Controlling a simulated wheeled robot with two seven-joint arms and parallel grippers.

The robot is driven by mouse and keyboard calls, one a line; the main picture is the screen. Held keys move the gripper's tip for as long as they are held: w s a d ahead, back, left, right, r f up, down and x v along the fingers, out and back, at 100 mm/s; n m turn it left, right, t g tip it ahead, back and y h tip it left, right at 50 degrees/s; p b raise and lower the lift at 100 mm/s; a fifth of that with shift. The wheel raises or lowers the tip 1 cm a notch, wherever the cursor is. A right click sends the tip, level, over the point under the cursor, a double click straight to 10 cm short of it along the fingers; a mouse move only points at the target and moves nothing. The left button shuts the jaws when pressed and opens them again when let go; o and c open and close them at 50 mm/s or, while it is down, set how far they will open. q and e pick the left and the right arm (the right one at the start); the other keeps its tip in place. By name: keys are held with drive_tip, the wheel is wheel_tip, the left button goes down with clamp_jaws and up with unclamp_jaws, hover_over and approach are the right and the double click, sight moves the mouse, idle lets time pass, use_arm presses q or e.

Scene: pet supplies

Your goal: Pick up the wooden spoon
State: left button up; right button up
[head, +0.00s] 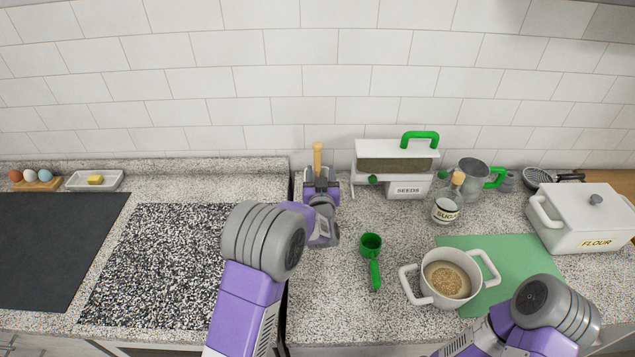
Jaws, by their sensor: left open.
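A light wooden handle (317,158), which looks like the wooden spoon, stands upright near the backsplash, left of the seed box. My left gripper (320,178) reaches to its lower part with open jaws. The gripper hides the lower end of the handle, so I cannot tell whether the fingers surround it or touch it. My right arm comes in at the lower right, and its gripper is out of the picture.
A green scoop (372,258) lies right of my left gripper. A white pot (430,297) stands partly on a green mat (520,255). A seed box (395,153), sugar jar (446,209), metal can (472,177) and flour container (580,222) stand behind. A dark stovetop (50,240) is left.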

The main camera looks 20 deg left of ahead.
sight(317, 160)
use_arm(q)
drive_tip(key=shift+a+x, duration=0.2)
drive_tip(key=shift+x, duration=1.7)
drive_tip(key=shift+a+x, duration=0.2)
drive_tip(key=shift+x, duration=1.7)
drive_tip(key=shift+s+f, duration=0.1)
drive_tip(key=shift+s, duration=0.05)
clamp_jaws()
